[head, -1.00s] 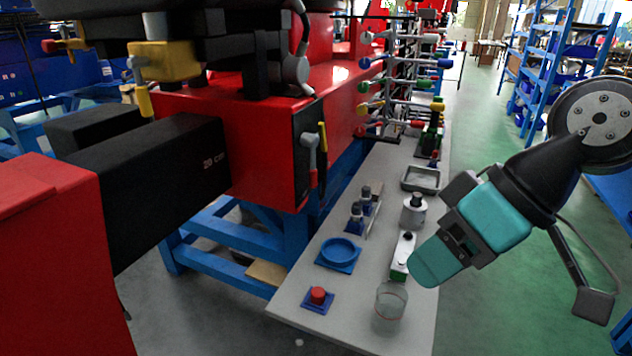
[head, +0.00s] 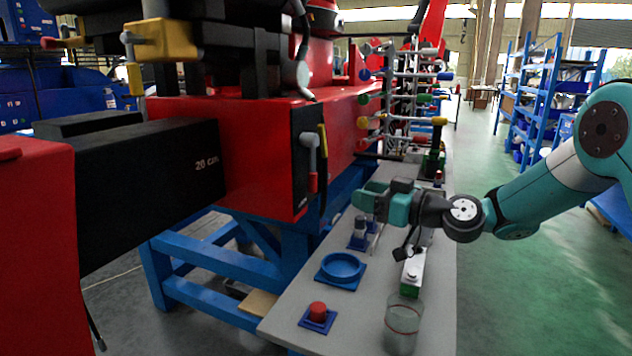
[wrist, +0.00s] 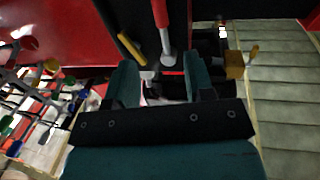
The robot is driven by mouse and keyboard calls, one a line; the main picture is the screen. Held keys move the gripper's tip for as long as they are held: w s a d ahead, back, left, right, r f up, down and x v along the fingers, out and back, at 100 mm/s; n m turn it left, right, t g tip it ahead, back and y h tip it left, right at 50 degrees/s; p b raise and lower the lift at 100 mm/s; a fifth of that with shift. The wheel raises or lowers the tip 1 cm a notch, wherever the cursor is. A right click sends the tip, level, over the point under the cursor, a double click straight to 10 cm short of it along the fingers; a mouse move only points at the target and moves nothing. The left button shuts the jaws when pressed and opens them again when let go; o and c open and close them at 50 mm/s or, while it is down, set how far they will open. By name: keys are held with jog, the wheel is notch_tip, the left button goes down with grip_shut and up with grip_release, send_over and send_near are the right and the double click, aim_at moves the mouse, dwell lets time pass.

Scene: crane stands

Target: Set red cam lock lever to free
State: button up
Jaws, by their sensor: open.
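The red cam lock lever (head: 313,181) has a grey pivot and shaft (head: 309,145) on a black plate at the end of the red beam, with its red grip hanging down. In the wrist view the red grip (wrist: 161,14) stands at the top, its grey hub just beyond and between my fingertips. My gripper (head: 363,200) is open and empty to the right of the lever in the head view, apart from it. In the wrist view my gripper (wrist: 160,80) shows both teal fingers spread. Contact with the hub cannot be told there.
A yellow lever (head: 323,142) sits close beside the red one; it also shows in the wrist view (wrist: 131,48). A rack with several coloured-tip rods (head: 400,95) stands behind. Below, the grey bench (head: 285,318) carries a blue dish (head: 341,267), a red button (head: 318,310) and a glass beaker (head: 402,325).

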aim_at(316, 181)
jog(key=p+x, duration=0.2)
jog(key=x, duration=1)
jog(key=shift+w+a, duration=0.2)
jog(key=shift+a, duration=0.15)
grip_shut()
